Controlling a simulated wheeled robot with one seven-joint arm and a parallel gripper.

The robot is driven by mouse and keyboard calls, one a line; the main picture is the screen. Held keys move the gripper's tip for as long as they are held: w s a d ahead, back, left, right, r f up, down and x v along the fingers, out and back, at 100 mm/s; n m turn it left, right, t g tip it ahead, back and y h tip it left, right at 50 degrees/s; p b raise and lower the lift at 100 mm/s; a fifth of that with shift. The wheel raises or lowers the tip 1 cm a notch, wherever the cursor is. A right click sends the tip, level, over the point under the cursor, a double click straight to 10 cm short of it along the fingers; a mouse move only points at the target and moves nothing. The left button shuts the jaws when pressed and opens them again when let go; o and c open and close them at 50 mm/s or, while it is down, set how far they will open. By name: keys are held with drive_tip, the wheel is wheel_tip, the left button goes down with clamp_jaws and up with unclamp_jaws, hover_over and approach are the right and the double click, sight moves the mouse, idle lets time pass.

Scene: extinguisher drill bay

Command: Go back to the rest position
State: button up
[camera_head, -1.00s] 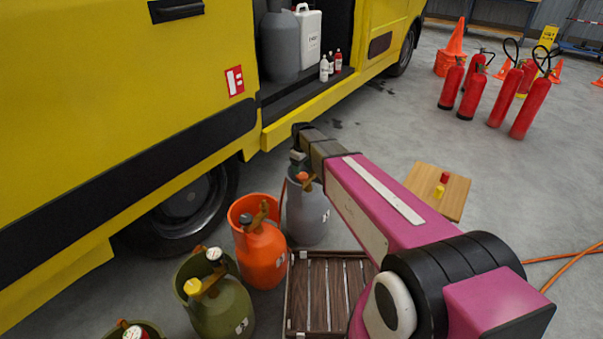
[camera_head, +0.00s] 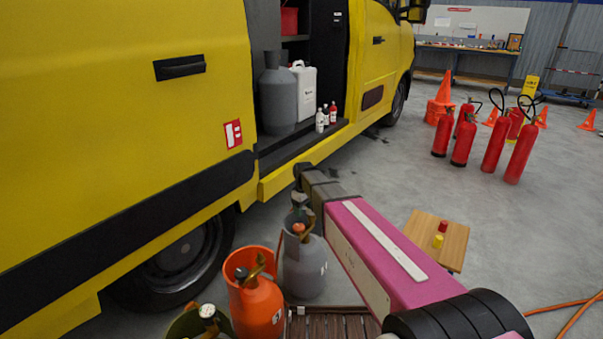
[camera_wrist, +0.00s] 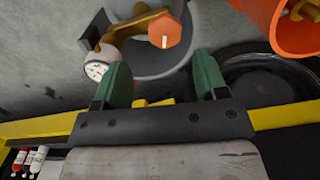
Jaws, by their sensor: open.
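My gripper (camera_wrist: 162,77) is open, with its two green fingers apart and nothing held between them in the wrist view. Beyond the fingers is the grey gas cylinder (camera_wrist: 150,62), with a brass valve (camera_wrist: 135,25), an orange knob (camera_wrist: 165,31) and a round white gauge (camera_wrist: 98,68) close to the left finger. In the head view the grey cylinder (camera_head: 305,268) stands upright on the floor, with the end of my arm above its top. My gripper's fingers are hard to make out there.
An orange cylinder (camera_head: 257,308) stands left of the grey one, with an olive cylinder (camera_head: 190,325) partly cut off. The yellow van (camera_head: 110,120) fills the left. A small wooden table (camera_head: 452,245) stands right of my arm. Red extinguishers (camera_head: 494,143) and cones stand behind on open floor.

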drive_tip(key=s+d+f+m, duration=0.1)
drive_tip(key=s+d+m, duration=0.8)
drive_tip(key=s+d, duration=1.1)
drive_tip(key=shift+s+f+m, duration=0.2)
drive_tip(key=shift+s+m, duration=0.2)
drive_tip(key=shift+s, duration=0.4)
